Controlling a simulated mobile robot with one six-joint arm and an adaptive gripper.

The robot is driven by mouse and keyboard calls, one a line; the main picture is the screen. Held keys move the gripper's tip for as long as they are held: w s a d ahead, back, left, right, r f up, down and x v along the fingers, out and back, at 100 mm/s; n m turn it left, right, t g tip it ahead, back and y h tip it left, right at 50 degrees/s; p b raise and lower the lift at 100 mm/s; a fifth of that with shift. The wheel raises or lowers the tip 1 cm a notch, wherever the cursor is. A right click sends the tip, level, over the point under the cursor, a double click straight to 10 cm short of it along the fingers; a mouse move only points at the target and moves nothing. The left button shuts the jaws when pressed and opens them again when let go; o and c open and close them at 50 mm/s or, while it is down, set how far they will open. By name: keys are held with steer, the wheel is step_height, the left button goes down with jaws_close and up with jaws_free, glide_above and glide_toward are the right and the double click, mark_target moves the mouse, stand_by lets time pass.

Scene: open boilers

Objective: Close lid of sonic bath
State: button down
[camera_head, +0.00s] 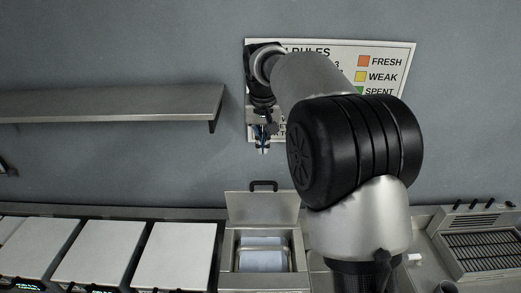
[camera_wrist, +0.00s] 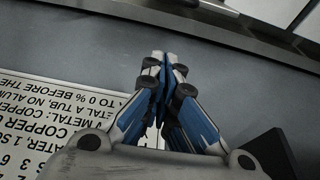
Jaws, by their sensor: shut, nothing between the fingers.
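The sonic bath (camera_head: 268,282) stands on the counter at the lower middle of the head view. Its lid (camera_head: 262,207) is raised at the back, with a black handle (camera_head: 263,185) on its top edge. The open basin holds a pale, light-filled basket or liquid (camera_head: 263,256); I cannot tell which. My gripper (camera_head: 263,149) points down in front of the wall sign, above the raised lid in the picture and apart from it. In the wrist view my gripper (camera_wrist: 163,62) has its blue-and-grey fingers together, with nothing between them.
Several pale-lidded units (camera_head: 175,255) stand to the left of the bath. A grilled unit (camera_head: 485,250) is at the far right. A metal shelf (camera_head: 110,103) juts from the wall at left. A rules sign (camera_head: 400,62) hangs behind my arm.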

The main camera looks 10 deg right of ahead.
step_height(320, 180, down, 9)
steer(key=s, duration=0.1)
steer(key=shift+s+r, duration=0.15)
steer(key=shift+s, duration=0.05)
steer(key=shift+s+a, duration=0.1)
stand_by(0.4)
steer(key=shift+b, duration=0.6)
